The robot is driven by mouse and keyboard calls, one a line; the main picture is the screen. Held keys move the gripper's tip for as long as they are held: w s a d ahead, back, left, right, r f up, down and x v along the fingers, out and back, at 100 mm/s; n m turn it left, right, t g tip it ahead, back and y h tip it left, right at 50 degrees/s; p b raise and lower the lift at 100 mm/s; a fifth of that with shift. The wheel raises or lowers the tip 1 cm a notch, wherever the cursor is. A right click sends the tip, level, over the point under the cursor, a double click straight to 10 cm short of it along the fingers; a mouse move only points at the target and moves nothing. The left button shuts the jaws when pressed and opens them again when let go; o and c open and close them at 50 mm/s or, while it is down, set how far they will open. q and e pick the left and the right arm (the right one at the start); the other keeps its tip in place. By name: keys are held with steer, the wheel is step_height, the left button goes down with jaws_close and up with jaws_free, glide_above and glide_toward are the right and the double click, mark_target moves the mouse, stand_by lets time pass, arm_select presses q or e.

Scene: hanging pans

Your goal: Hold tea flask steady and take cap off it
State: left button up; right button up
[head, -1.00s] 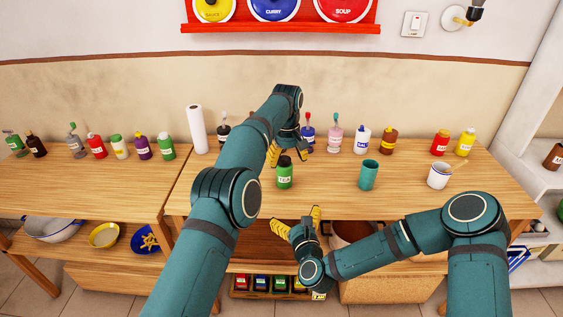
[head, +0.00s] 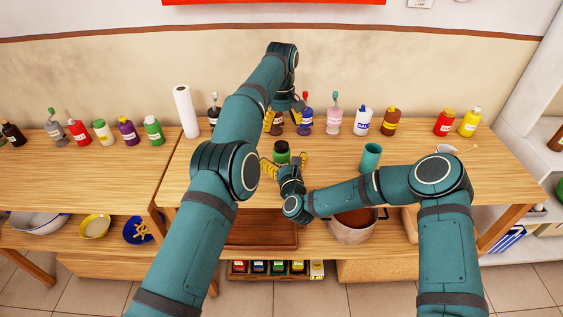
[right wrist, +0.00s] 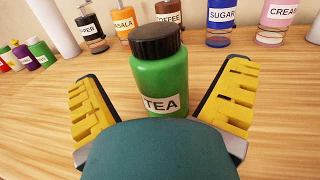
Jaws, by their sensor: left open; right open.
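The green tea flask (head: 281,153) with its black cap (right wrist: 155,38) stands upright on the wooden table. Its TEA label (right wrist: 160,104) faces the right wrist camera. My right gripper (head: 285,164) is open on the near side of the flask, its yellow fingers to either side of the flask's lower body in the right wrist view (right wrist: 162,108), with gaps showing. My left gripper (head: 287,115) is open and higher, behind the flask near the back row of bottles. My left forearm partly hides it.
Several labelled bottles line the back of the table, among them a blue sugar bottle (right wrist: 222,20) and a pink cream bottle (right wrist: 276,22). A teal cup (head: 371,157) stands right of the flask. A paper roll (head: 186,110) stands at the back left.

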steer(key=shift+x, duration=2.35)
